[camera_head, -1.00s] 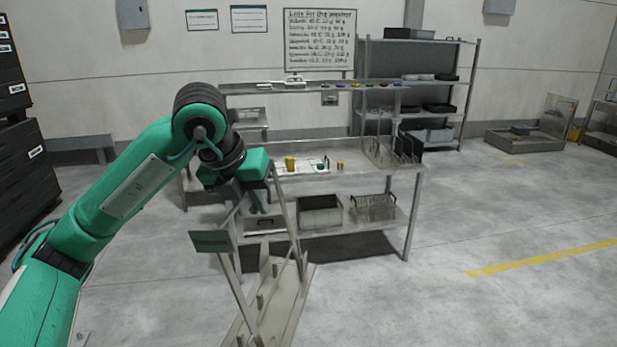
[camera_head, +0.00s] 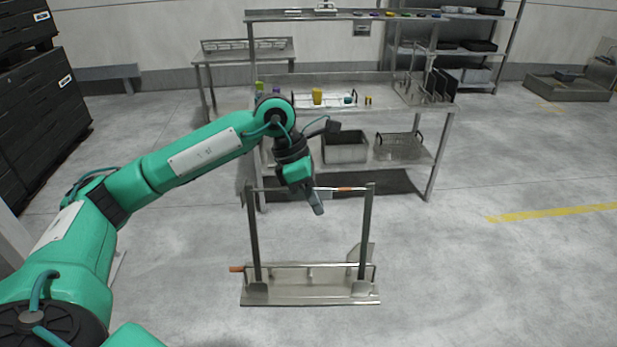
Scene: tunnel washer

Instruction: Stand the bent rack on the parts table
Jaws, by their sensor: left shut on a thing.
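My left gripper (camera_head: 316,200) is shut on the top bar of a grey metal rack (camera_head: 366,230). The rack has two uprights and a long flat base, with orange marks on the top bar and at the base's left end. It is roughly upright in front of the workbench. I cannot tell whether its base touches the floor, or which part is bent. The steel workbench (camera_head: 380,100) has a lower shelf. A smaller table (camera_head: 205,62) stands behind it at left. No label shows which is the parts table. My right gripper is not in view.
On the workbench are a white tray, a yellow cup (camera_head: 317,96) and upright dark plates (camera_head: 441,86). Its lower shelf holds a grey bin (camera_head: 345,150) and a wire basket (camera_head: 402,148). Black drawer cabinets (camera_head: 40,120) stand at left.

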